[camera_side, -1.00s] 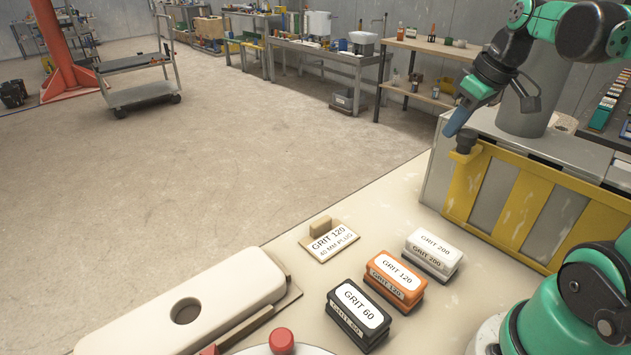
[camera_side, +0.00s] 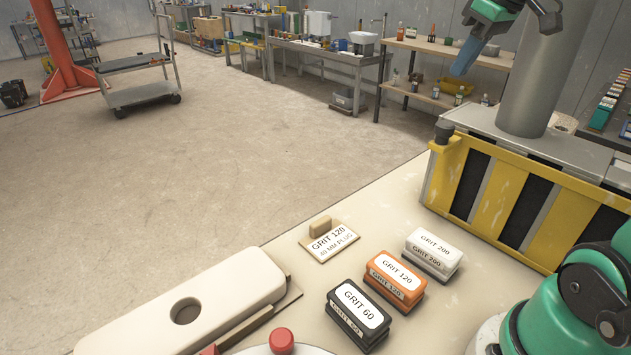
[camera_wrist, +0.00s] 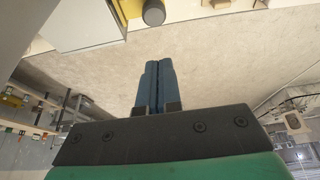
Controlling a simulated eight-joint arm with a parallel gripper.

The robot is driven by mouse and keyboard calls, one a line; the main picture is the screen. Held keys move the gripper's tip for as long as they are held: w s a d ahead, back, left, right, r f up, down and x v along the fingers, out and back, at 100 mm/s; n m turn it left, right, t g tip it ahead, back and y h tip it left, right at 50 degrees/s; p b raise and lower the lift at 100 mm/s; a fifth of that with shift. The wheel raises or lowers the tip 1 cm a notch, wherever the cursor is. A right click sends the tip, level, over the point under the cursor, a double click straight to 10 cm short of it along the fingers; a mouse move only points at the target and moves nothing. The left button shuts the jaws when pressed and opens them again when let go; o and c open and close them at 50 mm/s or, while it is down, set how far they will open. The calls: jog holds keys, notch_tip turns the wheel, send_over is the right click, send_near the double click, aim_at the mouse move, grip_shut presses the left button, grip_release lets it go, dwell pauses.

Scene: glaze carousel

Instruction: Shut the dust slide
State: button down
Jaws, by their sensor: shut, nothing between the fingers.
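The dust slide (camera_side: 490,200) is a yellow barred plate on the front of a grey cabinet at the right. Black gaps show between its bars in the side view. A dark round knob (camera_side: 445,130) stands on a tab at the slide's left end. The knob also shows at the top of the wrist view (camera_wrist: 153,12), beyond my fingertips. My gripper (camera_side: 461,72) is shut and empty, its blue fingers together in the wrist view (camera_wrist: 158,62). It hangs in the air above the knob and apart from it.
Grit blocks in black (camera_side: 358,316), orange (camera_side: 395,283) and white (camera_side: 433,253) stand on the cream bench, with a plug card (camera_side: 329,242) beside them. A cream rounded part with a hole (camera_side: 190,300) lies at the left. Air around my gripper looks clear.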

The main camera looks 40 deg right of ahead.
aim_at(452, 136)
jog(key=x, duration=0.9)
jog(key=shift+d+f, duration=0.15)
jog(key=shift+f, duration=0.05)
dwell(0.3)
jog(key=shift+s, duration=0.15)
jog(key=shift+s, duration=2.25)
